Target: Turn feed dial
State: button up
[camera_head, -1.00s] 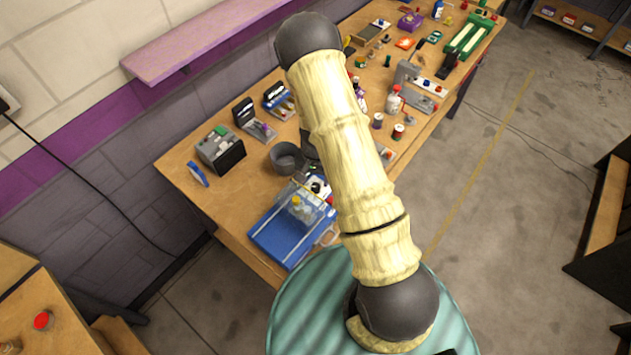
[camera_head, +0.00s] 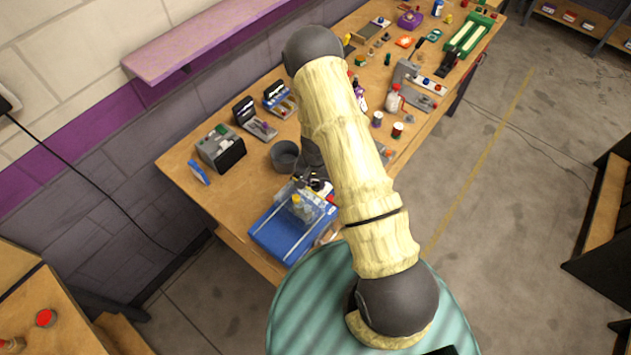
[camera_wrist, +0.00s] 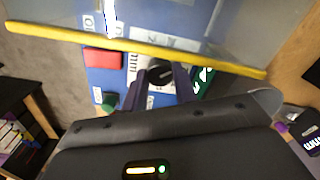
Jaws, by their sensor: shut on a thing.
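The blue slot-track machine (camera_head: 270,240) sits at the near end of the bench, with pale rails and a clear guard (camera_head: 320,212) over part of it. In the wrist view its blue panel (camera_wrist: 125,78) carries a round black dial (camera_wrist: 160,70). My gripper (camera_wrist: 160,82) is shut on the dial, one finger on each side, with the dial's face showing between the fingertips. In the head view my gripper (camera_head: 316,184) is at the machine's back right, and my arm hides part of that area; the dial cannot be made out there.
The guard's yellow edge (camera_wrist: 130,45) crosses close above the dial in the wrist view. A red block (camera_wrist: 103,58) and a green button (camera_wrist: 108,101) are left of the dial. A grey cup (camera_head: 285,156) stands behind the machine. Bare bench lies to its left.

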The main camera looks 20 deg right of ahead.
aim_at(315, 184)
jog(key=shift+m, duration=0.4)
jog(key=m+b, duration=0.1)
jog(key=m, duration=0.1)
jog(key=shift+m, duration=0.3)
jog(key=shift+m+b, duration=0.6)
jog(key=shift+m, duration=1.6)
jog(key=o, duration=1)
jog(key=shift+r, duration=0.15)
notch_tip(315, 184, up, 17)
jog(key=shift+r+b, duration=0.1)
jog(key=shift+b, duration=1.1)
